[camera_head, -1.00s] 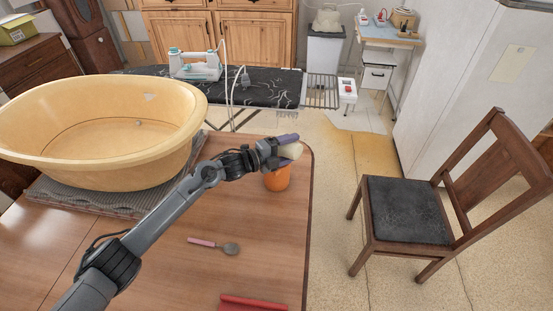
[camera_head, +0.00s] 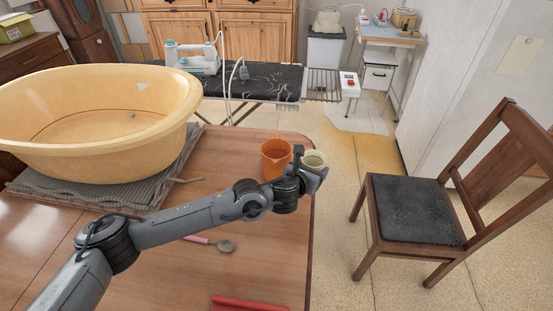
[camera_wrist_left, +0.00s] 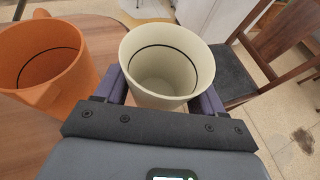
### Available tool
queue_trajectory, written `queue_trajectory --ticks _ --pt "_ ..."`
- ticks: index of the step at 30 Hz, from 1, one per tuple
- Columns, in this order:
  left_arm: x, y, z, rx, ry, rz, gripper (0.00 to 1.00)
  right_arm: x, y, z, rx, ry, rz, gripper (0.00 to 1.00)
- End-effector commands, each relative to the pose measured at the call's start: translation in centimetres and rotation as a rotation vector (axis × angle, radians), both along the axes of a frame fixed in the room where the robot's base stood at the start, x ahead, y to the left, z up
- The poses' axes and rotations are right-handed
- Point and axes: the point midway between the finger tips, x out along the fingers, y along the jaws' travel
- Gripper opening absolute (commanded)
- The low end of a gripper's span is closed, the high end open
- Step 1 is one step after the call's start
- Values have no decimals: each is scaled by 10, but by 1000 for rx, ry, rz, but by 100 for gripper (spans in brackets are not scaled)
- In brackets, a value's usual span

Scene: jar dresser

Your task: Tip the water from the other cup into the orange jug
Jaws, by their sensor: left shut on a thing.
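The orange jug (camera_head: 274,162) stands upright near the table's far right corner; it also shows at the left of the left wrist view (camera_wrist_left: 42,85). My left gripper (camera_head: 312,174) is shut on a cream cup (camera_head: 313,157), just right of the jug. In the left wrist view the cup (camera_wrist_left: 165,70) sits between the two fingers, roughly upright with its mouth up, its rim apart from the jug's. A dark ring runs inside both vessels. I cannot tell whether either holds water. My right gripper is in neither view.
A large yellow basin (camera_head: 95,150) stands on a grey mat (camera_head: 165,185) at the left. A spoon (camera_head: 225,245) and a red item (camera_head: 248,304) lie on the wooden table (camera_head: 150,262). A chair (camera_head: 415,215) stands beyond the table's right edge.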

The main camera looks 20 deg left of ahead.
Motion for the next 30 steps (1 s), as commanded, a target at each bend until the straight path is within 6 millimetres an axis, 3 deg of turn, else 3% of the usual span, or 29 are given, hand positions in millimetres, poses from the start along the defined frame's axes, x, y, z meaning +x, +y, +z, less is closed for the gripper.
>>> queue_trajectory --ticks 8,19,30 --pt "0 0 5 -4 1 1 0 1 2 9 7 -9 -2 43" --pt "1 1 42 -6 0 0 0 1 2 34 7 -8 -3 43" --pt "0 0 43 -6 1 0 0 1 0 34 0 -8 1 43"
